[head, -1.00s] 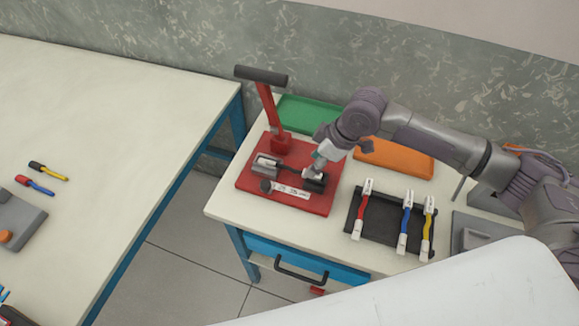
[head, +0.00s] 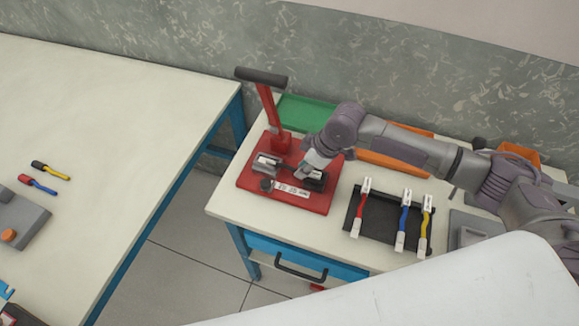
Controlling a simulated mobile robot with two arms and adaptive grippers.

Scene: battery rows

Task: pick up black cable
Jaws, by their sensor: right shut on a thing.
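The black cable (head: 287,166) lies across the red press fixture (head: 310,204), small and partly hidden by my right gripper. A pale end piece shows at its left, on a grey block. My right gripper (head: 306,171) reaches down over the fixture from the right and is shut on the black cable, close to the fixture's surface. The fingertips are small and largely hidden by the wrist, and I cannot tell whether the cable is clear of the fixture. My left gripper is not in view.
The press's red lever (head: 266,105) stands upright just behind the cable. A green tray (head: 305,110) and an orange tray (head: 385,164) lie behind. A black rack (head: 382,222) holds red, blue and yellow cables at right. Another table (head: 100,110) stands at left.

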